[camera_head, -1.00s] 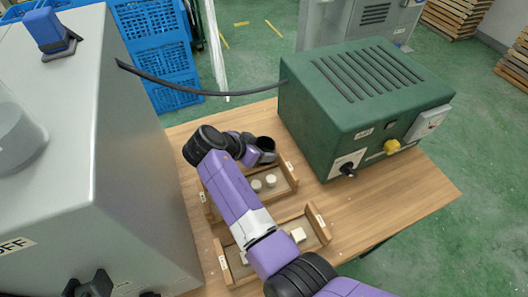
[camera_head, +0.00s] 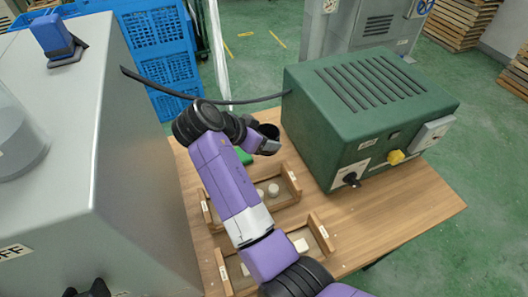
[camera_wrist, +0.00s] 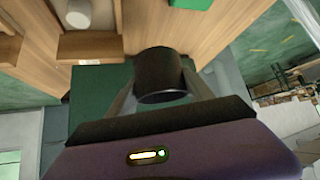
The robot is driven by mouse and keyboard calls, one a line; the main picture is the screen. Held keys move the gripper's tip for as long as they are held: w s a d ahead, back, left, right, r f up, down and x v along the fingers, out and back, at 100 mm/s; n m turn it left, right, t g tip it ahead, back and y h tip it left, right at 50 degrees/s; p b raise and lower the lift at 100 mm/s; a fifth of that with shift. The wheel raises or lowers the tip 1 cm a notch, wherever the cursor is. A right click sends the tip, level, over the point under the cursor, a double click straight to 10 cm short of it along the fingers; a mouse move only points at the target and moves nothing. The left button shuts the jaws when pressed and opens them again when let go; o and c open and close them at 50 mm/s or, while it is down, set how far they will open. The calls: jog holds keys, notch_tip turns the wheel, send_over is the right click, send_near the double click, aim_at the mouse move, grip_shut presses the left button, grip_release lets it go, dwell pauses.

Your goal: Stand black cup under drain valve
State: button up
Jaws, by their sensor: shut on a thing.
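The black cup (camera_head: 268,131) is held in my gripper (camera_head: 263,146) above the far side of the wooden table, left of the green box. In the wrist view, the dark cup (camera_wrist: 162,76) sits between the two fingers of my gripper (camera_wrist: 162,92), which are shut on it. The cup appears clear of the table in the head view. I cannot make out a drain valve for certain. A black fitting (camera_head: 92,287) shows at the lower front of the grey machine (camera_head: 140,170), cut off by the frame edge.
Two wooden trays (camera_head: 292,184) with several pale pieces (camera_head: 273,190) lie below my arm. A flat green thing (camera_head: 244,156) lies near my gripper. The green box (camera_head: 375,100) stands at right; a black cable (camera_head: 235,101) runs to the grey machine. The table's right front is clear.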

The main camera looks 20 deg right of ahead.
notch_tip(320, 180, up, 11)
jog(key=shift+b, duration=0.35)
